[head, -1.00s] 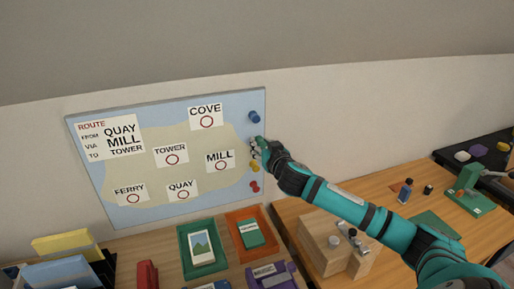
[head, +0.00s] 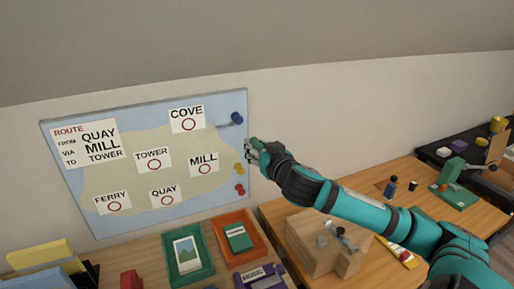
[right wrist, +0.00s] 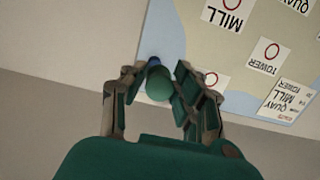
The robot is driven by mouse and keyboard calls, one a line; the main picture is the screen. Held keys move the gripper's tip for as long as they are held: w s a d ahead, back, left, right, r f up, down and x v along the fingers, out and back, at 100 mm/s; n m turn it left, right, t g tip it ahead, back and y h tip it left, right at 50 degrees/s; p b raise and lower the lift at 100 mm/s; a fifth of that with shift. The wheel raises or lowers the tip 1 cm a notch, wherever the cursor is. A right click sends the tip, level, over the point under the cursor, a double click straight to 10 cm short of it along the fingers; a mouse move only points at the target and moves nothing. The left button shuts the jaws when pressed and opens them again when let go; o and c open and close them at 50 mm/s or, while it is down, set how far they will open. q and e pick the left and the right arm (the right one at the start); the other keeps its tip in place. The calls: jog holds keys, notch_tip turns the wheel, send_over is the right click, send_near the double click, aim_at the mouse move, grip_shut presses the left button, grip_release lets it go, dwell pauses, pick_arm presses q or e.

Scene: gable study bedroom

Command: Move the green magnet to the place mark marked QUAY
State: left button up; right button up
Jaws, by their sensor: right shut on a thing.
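The green magnet (right wrist: 158,84) is round and sits between the fingers of my right gripper (right wrist: 156,92) in the right wrist view. In the head view my right gripper (head: 252,151) is just beside the map board's right edge, and its fingers mostly hide the magnet. The QUAY place mark (head: 165,196) is a white card with a red circle, low in the middle of the map board (head: 215,142). It lies down and left of the gripper. My left gripper is not in view.
A blue magnet (head: 237,118), a yellow magnet (head: 239,169) and a red magnet (head: 240,190) stay along the board's right edge. Cards MILL (head: 204,164), TOWER (head: 154,159), FERRY (head: 113,202) and COVE (head: 188,118) share the board. Trays stand on the desk below.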

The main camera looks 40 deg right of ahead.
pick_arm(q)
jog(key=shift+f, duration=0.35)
pick_arm(e)
jog(key=shift+f+v, duration=0.15)
jog(key=shift+v, duration=0.8)
jog(key=shift+f+v, duration=0.15)
jog(key=shift+v, duration=0.8)
